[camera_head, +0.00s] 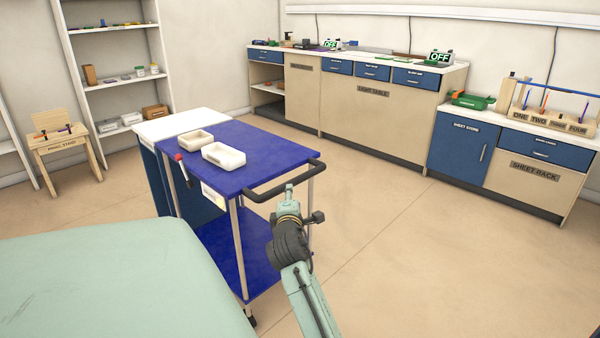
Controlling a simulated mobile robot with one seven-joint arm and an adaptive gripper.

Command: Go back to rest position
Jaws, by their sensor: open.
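My arm rises from the bottom of the head view, with its dark wrist part and a yellow band beside the front of the blue cart (262,148). The small dark end of my gripper (316,217) shows at the right of the wrist. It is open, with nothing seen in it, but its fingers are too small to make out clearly. The upper tip of my arm overlaps the area just below the cart's black handle (290,184) in the picture. I cannot tell whether they touch.
Two cream trays (224,156) and a red-tipped tool (182,168) are on the cart, which adjoins a white-topped cabinet (178,124). A pale green surface (100,285) fills the lower left. Light table (372,108) and sheet rack (530,172) line the back. Floor at right is clear.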

